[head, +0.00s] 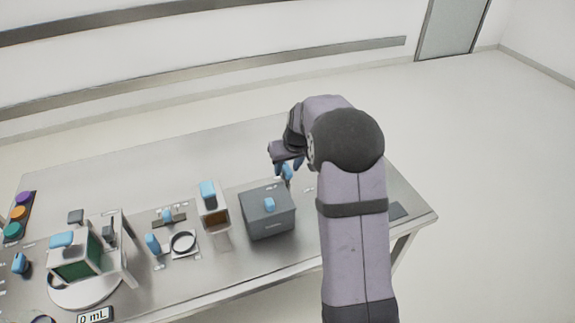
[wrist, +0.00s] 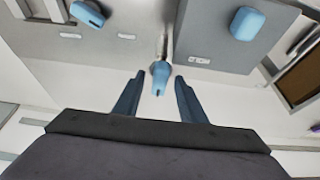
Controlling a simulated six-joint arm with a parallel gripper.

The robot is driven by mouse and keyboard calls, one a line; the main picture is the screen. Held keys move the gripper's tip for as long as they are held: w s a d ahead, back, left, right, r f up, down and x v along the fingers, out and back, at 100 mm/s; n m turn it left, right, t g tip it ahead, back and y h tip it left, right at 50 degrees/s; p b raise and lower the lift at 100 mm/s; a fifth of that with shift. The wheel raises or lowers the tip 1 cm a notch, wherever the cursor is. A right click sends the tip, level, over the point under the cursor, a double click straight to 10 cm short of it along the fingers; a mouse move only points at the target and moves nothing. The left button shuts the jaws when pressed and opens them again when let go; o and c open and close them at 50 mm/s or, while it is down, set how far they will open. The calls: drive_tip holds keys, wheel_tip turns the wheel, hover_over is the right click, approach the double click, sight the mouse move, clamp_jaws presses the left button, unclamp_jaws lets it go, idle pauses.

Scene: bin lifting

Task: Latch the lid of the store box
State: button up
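The store box appears to be the grey lidded box (head: 268,222) at the middle of the table, with a blue knob (head: 269,204) on its closed-looking lid. In the wrist view the grey lid (wrist: 205,40) fills the upper right, with the same knob (wrist: 247,23). A blue lever (wrist: 161,72) on a thin metal stem stands beside the box edge. My gripper (wrist: 159,77) is open, its two dark blue fingers on either side of the lever's end with gaps showing. In the head view my gripper (head: 286,162) is above the box's back right corner.
A white open-fronted bin (head: 213,214) with a blue top piece stands left of the box. Farther left are a ring fixture (head: 183,242), a green-sided container (head: 75,262) and coloured buttons (head: 18,212). Another blue handle (wrist: 88,13) lies left of the lever in the wrist view.

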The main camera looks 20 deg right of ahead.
drive_tip(key=shift+c, duration=0.7)
clamp_jaws()
